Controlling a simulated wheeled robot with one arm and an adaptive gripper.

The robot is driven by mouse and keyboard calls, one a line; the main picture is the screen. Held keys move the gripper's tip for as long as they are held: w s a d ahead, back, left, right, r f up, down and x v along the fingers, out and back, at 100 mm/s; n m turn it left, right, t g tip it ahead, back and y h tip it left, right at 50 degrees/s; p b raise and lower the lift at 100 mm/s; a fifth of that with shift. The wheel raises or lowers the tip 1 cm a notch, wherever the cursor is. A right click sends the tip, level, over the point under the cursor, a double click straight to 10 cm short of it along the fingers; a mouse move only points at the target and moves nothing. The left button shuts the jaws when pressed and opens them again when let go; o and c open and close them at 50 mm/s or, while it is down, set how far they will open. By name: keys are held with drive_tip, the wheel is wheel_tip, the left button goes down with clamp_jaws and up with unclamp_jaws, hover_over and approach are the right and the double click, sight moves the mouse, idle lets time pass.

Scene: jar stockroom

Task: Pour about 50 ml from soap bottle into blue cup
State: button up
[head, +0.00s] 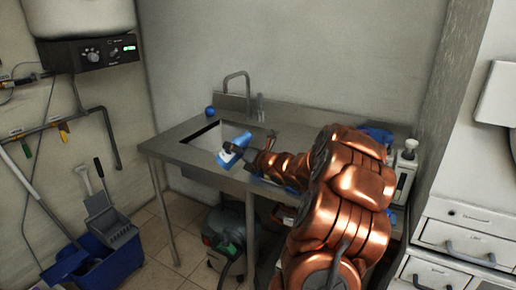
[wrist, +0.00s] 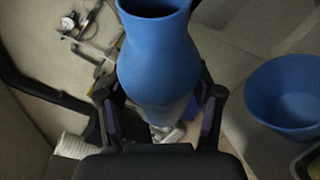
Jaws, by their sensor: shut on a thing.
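The soap bottle (head: 229,155) is a blue vessel with a pale patch, tilted in the head view above the front edge of the sink. In the wrist view the bottle (wrist: 158,55) fills the middle, with a waisted neck and a wide rim at the top. My gripper (head: 243,152) is shut on it, with one dark finger on each side in the wrist view (wrist: 160,105). The blue cup (wrist: 287,92) shows at the right of the wrist view, apart from the bottle. A small blue round thing (head: 210,112) stands at the sink's back left. The bottle's contents are hidden.
The steel sink counter (head: 182,139) has a tall faucet (head: 237,82) behind the basin. A white bottle-like thing (head: 407,152) stands at the counter's right. A blue bucket (head: 110,262) and a dark vacuum-like machine (head: 226,232) are on the floor.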

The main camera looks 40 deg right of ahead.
sight(233, 160)
drive_tip(key=f, duration=0.1)
drive_tip(key=p, duration=0.1)
drive_tip(key=f+m, duration=0.1)
drive_tip(key=shift+w+a+f, duration=0.15)
drive_tip(key=shift+a+f, duration=0.1)
drive_tip(key=shift+f, duration=0.1)
drive_tip(key=shift+f+m+t+p, duration=0.15)
drive_tip(key=shift+m+t+p, duration=0.2)
drive_tip(key=shift+p, duration=0.9)
drive_tip(key=shift+a+m+p, duration=0.1)
drive_tip(key=shift+m+p, duration=0.15)
drive_tip(key=shift+p, duration=0.85)
drive_tip(key=shift+f+t+p, duration=0.15)
drive_tip(key=shift+t+p, duration=0.1)
drive_tip(key=shift+p, duration=0.2)
drive_tip(key=m+p, duration=0.1)
drive_tip(key=p, duration=0.1)
drive_tip(key=r+m+p, duration=0.1)
drive_tip(key=p, duration=0.2)
drive_tip(key=shift+w+a+t+p, duration=0.1)
drive_tip(key=shift+a+t+p, duration=0.05)
drive_tip(key=shift+t+p, duration=0.2)
drive_tip(key=shift+f+m+b, duration=0.3)
drive_tip(key=shift+f+b, duration=0.2)
drive_tip(key=shift+d+r+m+t+b, duration=0.3)
drive_tip(key=shift+r+m+t+b, duration=0.2)
drive_tip(key=shift+b, duration=0.3)
drive_tip(key=shift+s+r, duration=0.15)
drive_tip(key=shift+s, duration=0.05)
